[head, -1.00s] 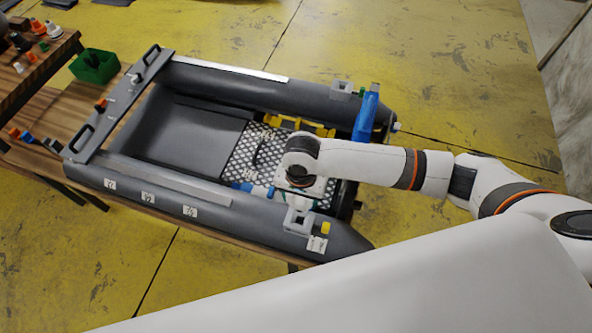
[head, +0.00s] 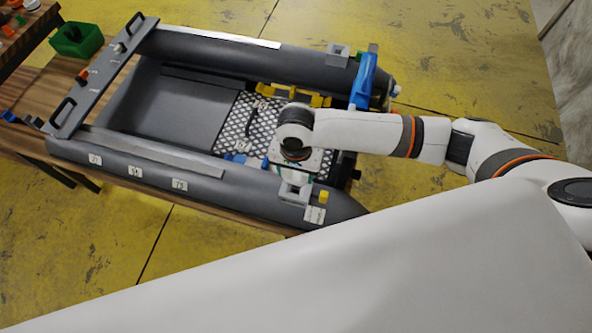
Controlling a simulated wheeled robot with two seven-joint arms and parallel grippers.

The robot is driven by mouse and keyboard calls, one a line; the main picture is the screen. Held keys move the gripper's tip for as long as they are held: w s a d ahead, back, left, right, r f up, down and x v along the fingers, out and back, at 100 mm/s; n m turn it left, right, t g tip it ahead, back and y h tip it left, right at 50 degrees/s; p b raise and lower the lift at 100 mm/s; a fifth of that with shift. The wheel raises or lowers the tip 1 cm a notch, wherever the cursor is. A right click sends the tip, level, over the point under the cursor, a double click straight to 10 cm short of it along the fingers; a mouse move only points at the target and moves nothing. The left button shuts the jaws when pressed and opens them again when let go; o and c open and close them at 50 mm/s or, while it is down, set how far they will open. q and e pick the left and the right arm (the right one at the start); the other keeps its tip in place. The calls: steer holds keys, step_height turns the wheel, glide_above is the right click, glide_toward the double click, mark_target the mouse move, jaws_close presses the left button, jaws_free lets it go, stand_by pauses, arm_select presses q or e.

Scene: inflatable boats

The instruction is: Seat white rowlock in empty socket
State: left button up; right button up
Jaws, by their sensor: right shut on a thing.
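My right gripper (head: 294,178) points down over the near tube of the grey boat (head: 240,191), seen from above in the head view. It is shut on what seems to be the white rowlock, but wrist and fingers hide nearly all of it. A light grey socket block (head: 293,195) sits on the near tube right under the gripper. I cannot tell whether the held part touches it or is inside it. A second grey block (head: 338,52) sits on the far tube. My left gripper is out of view.
A blue part (head: 362,82) stands at the boat's right end. A yellow knob (head: 323,197) and a white tag (head: 315,214) are beside the near block. A green bin (head: 77,40) stands on the wooden bench at the left. The yellow floor beyond is clear.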

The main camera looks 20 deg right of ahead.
mark_target(296, 176)
steer(key=shift+f, duration=0.15)
stand_by(0.5)
steer(key=shift+f, duration=1.5)
steer(key=shift+f, duration=1.4)
steer(key=o, duration=1.1)
step_height(296, 176, up, 12)
steer(key=shift+r+b, duration=0.1)
steer(key=shift+b, duration=0.35)
